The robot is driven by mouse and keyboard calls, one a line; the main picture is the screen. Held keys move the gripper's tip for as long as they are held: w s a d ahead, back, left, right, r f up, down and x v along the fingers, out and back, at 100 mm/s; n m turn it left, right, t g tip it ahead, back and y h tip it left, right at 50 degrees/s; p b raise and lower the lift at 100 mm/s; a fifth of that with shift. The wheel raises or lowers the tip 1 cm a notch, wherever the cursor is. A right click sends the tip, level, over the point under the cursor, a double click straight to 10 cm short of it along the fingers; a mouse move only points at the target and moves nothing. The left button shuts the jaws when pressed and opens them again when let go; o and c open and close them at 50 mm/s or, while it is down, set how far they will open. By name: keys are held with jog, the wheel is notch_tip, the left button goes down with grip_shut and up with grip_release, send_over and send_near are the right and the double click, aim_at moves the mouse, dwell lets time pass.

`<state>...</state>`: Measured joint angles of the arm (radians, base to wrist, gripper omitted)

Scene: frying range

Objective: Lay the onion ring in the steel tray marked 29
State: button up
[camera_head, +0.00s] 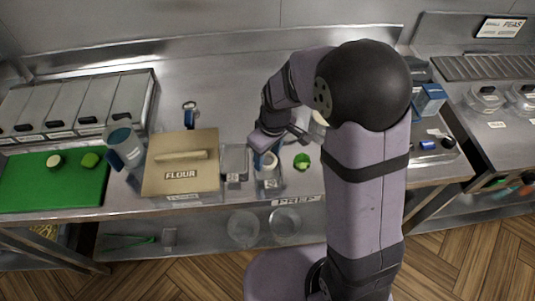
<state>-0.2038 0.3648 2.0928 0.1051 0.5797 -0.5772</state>
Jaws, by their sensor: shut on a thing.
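My gripper (270,146) points down over a small tray (269,183), right of the flour box. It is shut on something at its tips. A pale, roundish thing, apparently the onion ring (269,159), shows right at the fingertips, low over or inside this tray; I cannot tell whether it touches the bottom. A second small steel tray (234,160) stands just to the left. Both trays have small labels at the front, too small to read, so I cannot tell which is 29.
A flour box (180,180) with a handled lid stands left of the trays. A blue-and-white jug (124,146) and a green board (50,185) lie further left. A green item (302,161) sits just right of my gripper. My arm hides part of the counter's right side.

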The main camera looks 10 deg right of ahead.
dwell(0.3)
jog(key=o, duration=0.9)
jog(key=shift+r, duration=0.15)
notch_tip(320, 180, up, 7)
jog(key=p, duration=0.6)
dwell(0.5)
